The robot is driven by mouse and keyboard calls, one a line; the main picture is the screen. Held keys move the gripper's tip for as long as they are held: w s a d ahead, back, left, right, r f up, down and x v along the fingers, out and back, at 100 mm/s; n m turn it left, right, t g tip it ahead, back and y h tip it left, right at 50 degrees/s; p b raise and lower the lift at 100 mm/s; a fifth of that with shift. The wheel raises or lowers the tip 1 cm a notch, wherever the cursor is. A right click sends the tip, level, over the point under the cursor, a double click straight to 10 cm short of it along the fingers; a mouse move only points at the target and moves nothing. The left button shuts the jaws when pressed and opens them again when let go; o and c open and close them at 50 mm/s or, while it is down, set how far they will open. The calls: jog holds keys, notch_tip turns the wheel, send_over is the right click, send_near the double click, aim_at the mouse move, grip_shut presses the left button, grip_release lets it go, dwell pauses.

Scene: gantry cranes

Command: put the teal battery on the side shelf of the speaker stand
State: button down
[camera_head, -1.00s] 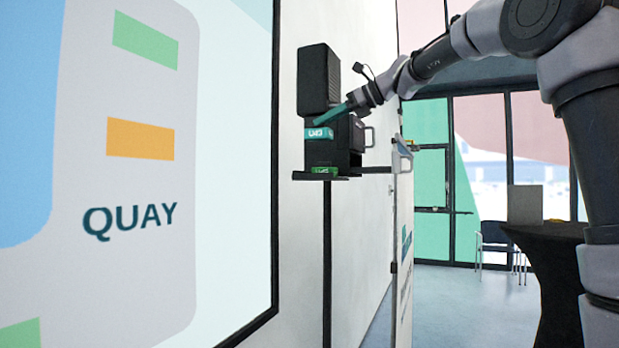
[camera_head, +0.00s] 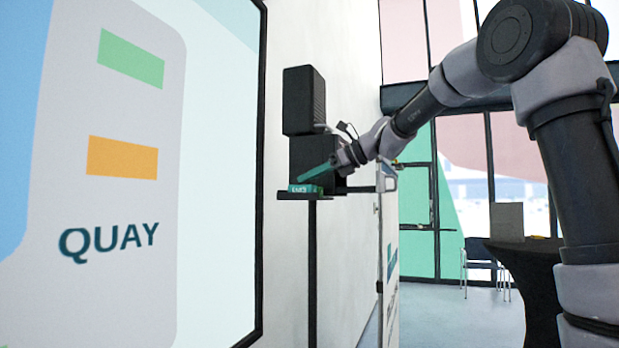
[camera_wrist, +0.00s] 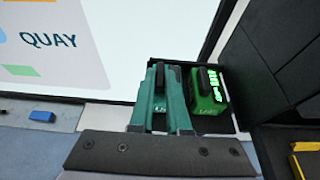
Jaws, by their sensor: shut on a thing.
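The teal battery (camera_head: 300,189), with a pale label, is low at the side shelf (camera_head: 285,197) of the speaker stand (camera_head: 312,270). It appears level with the shelf top; whether it touches is hard to tell. My gripper (camera_head: 308,177) reaches down from the right, its teal fingers shut on the battery. In the wrist view the teal battery (camera_wrist: 160,80) sits between the fingers, partly hidden by them. A green battery (camera_wrist: 207,95) with lit bars stands close to its right over the black shelf (camera_wrist: 234,122). In the head view the green battery is mostly hidden.
A black speaker (camera_head: 304,100) rises above the shelf, with a dark box (camera_head: 312,152) just behind my gripper. A large QUAY display (camera_head: 125,165) stands to the left. A white panel (camera_head: 388,245) is right of the stand. A dark table (camera_head: 530,270) is farther right.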

jog(key=shift+f, duration=0.1)
jog(key=c, duration=0.9)
grip_release()
jog(key=shift+d+r, duration=0.25)
jog(key=shift+d, duration=0.05)
jog(key=v, duration=1.1)
jog(key=s+d+f+n+t+h, duration=0.1)
jog(key=s+d+f+n+h, duration=0.4)
jog(key=s+d+f+n, duration=0.3)
jog(key=s+d+f+n+t+h, duration=0.1)
jog(key=s+d+f+n+h, duration=0.4)
jog(key=s+f, duration=0.8)
jog(key=s+d+n, duration=0.2)
jog(key=d+n, duration=0.1)
jog(key=n, duration=0.2)
jog(key=shift+s+d+f+t+h, duration=0.15)
jog(key=shift+s+d+t+h, duration=0.15)
jog(key=shift+d+h, duration=0.1)
